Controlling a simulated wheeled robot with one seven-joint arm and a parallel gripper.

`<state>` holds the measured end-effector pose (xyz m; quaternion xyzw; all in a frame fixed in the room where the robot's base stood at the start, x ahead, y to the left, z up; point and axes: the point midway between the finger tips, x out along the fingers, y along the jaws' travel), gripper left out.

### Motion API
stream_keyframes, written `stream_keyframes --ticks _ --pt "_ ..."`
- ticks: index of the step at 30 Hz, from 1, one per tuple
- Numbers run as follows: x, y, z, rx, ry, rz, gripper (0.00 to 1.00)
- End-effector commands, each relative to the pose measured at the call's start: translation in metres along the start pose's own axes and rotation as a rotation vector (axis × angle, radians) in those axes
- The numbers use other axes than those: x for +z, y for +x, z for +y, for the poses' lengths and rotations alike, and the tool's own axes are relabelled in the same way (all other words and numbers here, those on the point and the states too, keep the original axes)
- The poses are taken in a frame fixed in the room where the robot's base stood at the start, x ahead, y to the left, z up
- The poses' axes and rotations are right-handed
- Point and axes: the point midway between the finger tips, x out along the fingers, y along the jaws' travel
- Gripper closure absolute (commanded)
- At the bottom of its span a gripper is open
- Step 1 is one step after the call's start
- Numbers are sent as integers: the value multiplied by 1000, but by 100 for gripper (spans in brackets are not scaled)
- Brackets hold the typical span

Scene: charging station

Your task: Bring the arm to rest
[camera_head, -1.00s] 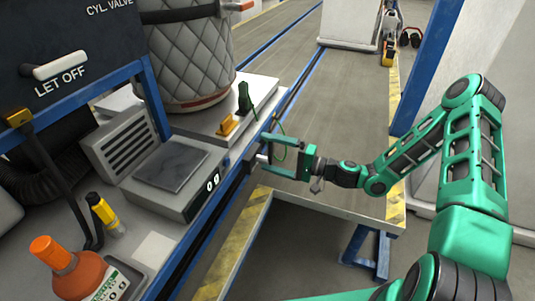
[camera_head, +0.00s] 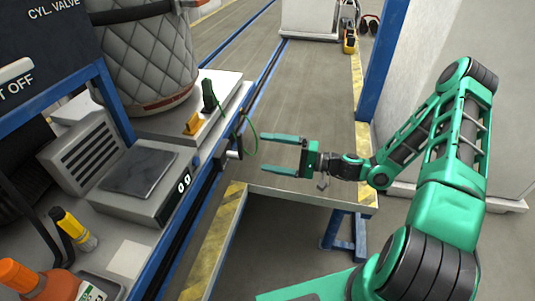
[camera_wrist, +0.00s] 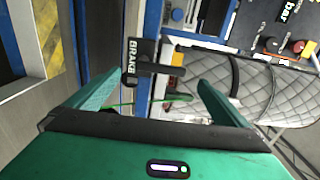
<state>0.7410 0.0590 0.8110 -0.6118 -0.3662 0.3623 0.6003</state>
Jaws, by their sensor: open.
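My gripper (camera_head: 286,155) is open and empty in the head view, its two green fingers pointing left toward the bench edge. My green arm (camera_head: 408,140) reaches in from the right, bent at a raised elbow. A dark brake handle (camera_head: 239,141) on the bench's blue edge stands a little beyond the fingertips. In the wrist view the fingers (camera_wrist: 152,95) are spread, and the handle's plate marked BRAKE (camera_wrist: 131,58) shows ahead between them. No contact with it is visible.
The bench holds a scale (camera_head: 140,172), a quilted grey vessel (camera_head: 147,50), a green clip with a cable (camera_head: 208,92), a yellow tube (camera_head: 75,228) and an orange-capped bottle (camera_head: 30,280). A platform with a yellow-black edge (camera_head: 217,240) lies below. A blue post (camera_head: 380,60) stands behind the arm.

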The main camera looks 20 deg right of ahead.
Motion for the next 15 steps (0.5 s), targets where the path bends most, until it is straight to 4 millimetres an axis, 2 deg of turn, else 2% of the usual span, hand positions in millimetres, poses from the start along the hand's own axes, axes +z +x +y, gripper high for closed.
stream_keyframes --ticks 8,11,15 --pt "1 0 0 6 -3 -6 0" --pt "8 0 3 44 -19 -38 0" --pt "28 -7 12 163 -62 -137 0"
